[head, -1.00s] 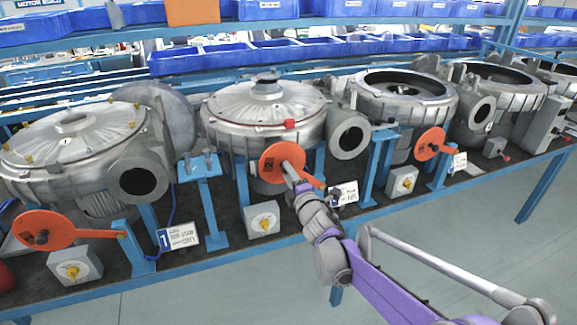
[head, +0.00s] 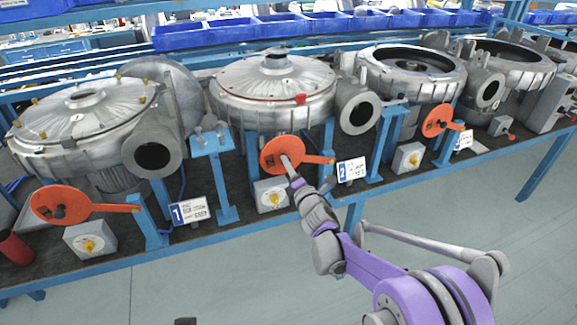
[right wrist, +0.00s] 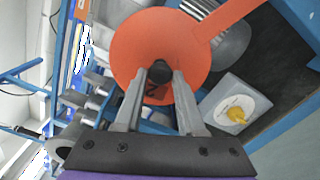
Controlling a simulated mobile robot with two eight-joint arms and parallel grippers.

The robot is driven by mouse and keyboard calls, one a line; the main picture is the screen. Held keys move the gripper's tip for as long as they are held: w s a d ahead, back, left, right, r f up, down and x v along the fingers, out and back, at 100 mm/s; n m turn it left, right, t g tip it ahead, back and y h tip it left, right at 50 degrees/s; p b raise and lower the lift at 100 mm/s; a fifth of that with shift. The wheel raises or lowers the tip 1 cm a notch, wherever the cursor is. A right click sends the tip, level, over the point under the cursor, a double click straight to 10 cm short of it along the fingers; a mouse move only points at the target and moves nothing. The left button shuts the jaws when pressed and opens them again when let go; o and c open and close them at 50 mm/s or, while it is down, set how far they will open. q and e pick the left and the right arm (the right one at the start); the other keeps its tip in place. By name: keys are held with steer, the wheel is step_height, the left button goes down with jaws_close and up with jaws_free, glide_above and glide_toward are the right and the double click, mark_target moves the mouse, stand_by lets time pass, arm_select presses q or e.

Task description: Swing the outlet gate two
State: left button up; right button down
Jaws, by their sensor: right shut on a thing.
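Outlet gate two is an orange disc (head: 283,155) on an arm that runs right, nearly level, to its blue post. It hangs below and left of the round outlet (head: 359,107) of the middle blower (head: 272,90), whose dark mouth is uncovered. My right gripper (head: 287,162) is at the disc's front. In the right wrist view the fingers (right wrist: 158,82) are shut on the black knob (right wrist: 160,71) at the middle of the orange disc (right wrist: 135,50). The label with a 2 (head: 351,170) stands right of the gate. My left gripper is not in view.
Gate one (head: 62,204) is at the left and gate three (head: 437,121) at the right. A grey switch box (head: 271,195) with a yellow knob sits just below gate two. Blue posts flank the gate. The floor in front is clear.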

steer(key=shift+f, duration=0.2)
steer(key=c, duration=0.5)
jaws_free()
steer(key=shift+s, duration=0.1)
steer(key=b+v, duration=0.1)
steer(key=v, duration=0.9)
steer(key=shift+s+d+b, duration=0.15)
steer(key=shift+s+b, duration=0.2)
steer(key=shift+r, duration=0.15)
